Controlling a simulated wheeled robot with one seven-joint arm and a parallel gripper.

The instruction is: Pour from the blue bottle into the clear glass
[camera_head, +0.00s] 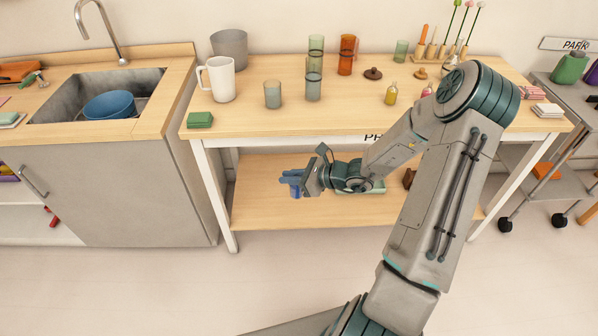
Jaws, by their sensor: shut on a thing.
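My gripper (297,179) is shut on the blue bottle (294,190), of which only a small part shows beside the fingers. In the picture, both appear below the tabletop's front edge, against the lower shelf. I cannot tell how far the bottle is tilted. A greyish see-through glass (272,95) stands upright on the tabletop, above and left of my gripper in the picture, apart from it; it looks like the clear glass. I cannot tell what is in it.
A sink (60,92) with a blue bowl (110,105) is left. The tabletop front centre is clear.

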